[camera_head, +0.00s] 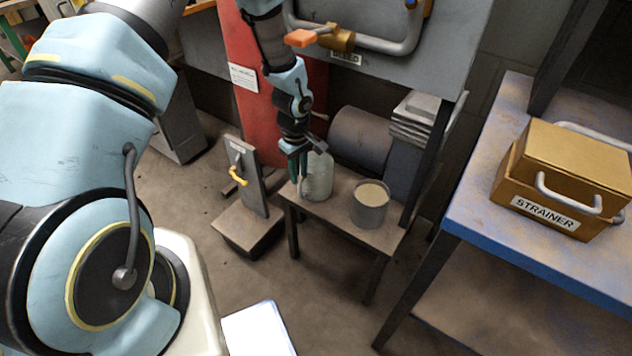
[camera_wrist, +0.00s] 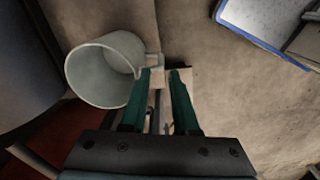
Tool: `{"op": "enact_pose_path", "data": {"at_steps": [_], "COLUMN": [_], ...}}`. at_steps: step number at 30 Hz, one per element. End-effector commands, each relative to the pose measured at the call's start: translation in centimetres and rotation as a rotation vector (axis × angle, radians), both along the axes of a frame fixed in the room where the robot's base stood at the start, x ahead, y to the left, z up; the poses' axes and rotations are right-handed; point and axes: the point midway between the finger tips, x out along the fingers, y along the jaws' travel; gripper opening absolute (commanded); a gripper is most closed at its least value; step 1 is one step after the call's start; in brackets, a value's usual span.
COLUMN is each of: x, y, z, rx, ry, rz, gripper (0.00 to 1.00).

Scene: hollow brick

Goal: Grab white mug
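The white mug (camera_wrist: 105,70) is on the left in the wrist view, its round mouth towards the camera. Its handle (camera_wrist: 151,61) sticks out to the right at the fingertips. My gripper (camera_wrist: 164,74) has two green fingers with a narrow gap between them, and part of the handle appears between or just beyond the tips. I cannot tell whether they touch it. In the head view my gripper (camera_head: 299,172) points down just left of a pale container (camera_head: 319,178) on a small bench (camera_head: 340,220), which appears to be the mug. The fingers partly hide its left side.
A grey container (camera_head: 370,206) with a beige top stands on the bench to the right. A dark drum (camera_head: 360,139) is behind. A grey panel with a pipe handle (camera_head: 400,45) hangs above. A blue table (camera_head: 540,258) with a strainer box (camera_head: 560,185) is at right.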

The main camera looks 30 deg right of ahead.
Motion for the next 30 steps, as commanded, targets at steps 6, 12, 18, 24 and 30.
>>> {"op": "enact_pose_path", "data": {"at_steps": [6,12,18,24,30], "x": [0.0,0.0,0.1,0.1,0.1], "y": [0.0,0.0,-0.1,-0.1,-0.1], "z": [-2.0,-4.6,-6.9,-7.2,-7.2], "rx": [0.000,0.002,0.000,0.000,0.000], "ry": [-0.001,0.000,0.000,-0.001,-0.001], "rz": [-0.001,-0.002,0.000,-0.001,-0.001], "gripper": [0.28,0.28,0.28,0.28,0.15]}}
